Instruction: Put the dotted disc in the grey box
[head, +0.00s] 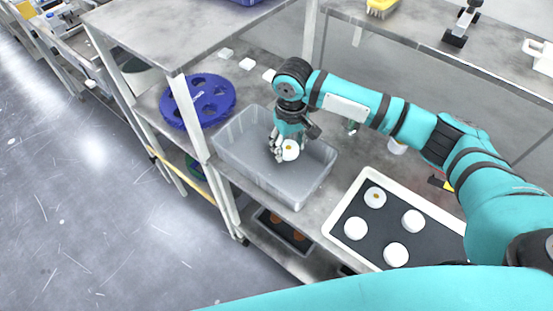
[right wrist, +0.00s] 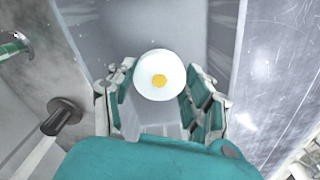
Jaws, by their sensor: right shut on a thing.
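My right gripper (head: 281,152) is shut on a white disc with a yellow dot (head: 291,150). It holds the disc over the inside of the grey box (head: 243,178). In the right wrist view the dotted disc (right wrist: 160,75) sits between the two fingers of the gripper (right wrist: 162,95), with the grey box's inside (right wrist: 185,25) behind it. I cannot tell how far the disc is above the box floor. My left gripper is not in view.
A white-rimmed tray (head: 340,207) with a dark mat stands right of the box. It holds several white discs, one with a yellow dot (head: 376,197). A blue holed wheel (head: 232,97) lies left of the box. Shelf posts (head: 200,140) stand close to the box.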

